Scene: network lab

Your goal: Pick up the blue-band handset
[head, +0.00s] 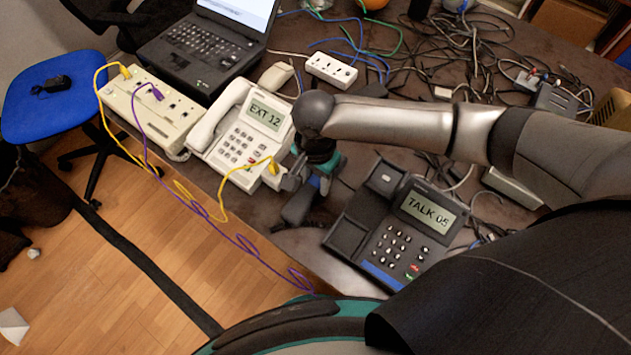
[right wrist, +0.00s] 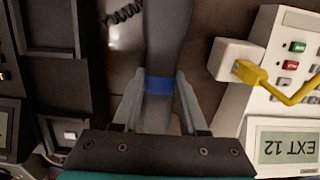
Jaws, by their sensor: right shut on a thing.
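My right gripper (head: 307,187) is shut on the dark blue-band handset (head: 299,207), between the white phone and the dark phone. In the right wrist view the fingers press on both sides of the handset's blue band (right wrist: 159,85). The handset's upper part is hidden under my gripper in the head view. The dark desk phone (head: 400,222) reads TALK 05, has a blue strip along its front edge, and its cradle is empty. I cannot tell whether the handset touches the table. My left gripper is out of view.
A white phone (head: 240,140) reading EXT 12 has its own handset in place; a yellow cable plugs into its side. A beige socket box (head: 152,110), a laptop (head: 205,45) and a white power strip (head: 330,70) stand behind. Tangled cables (head: 450,65) cover the back right.

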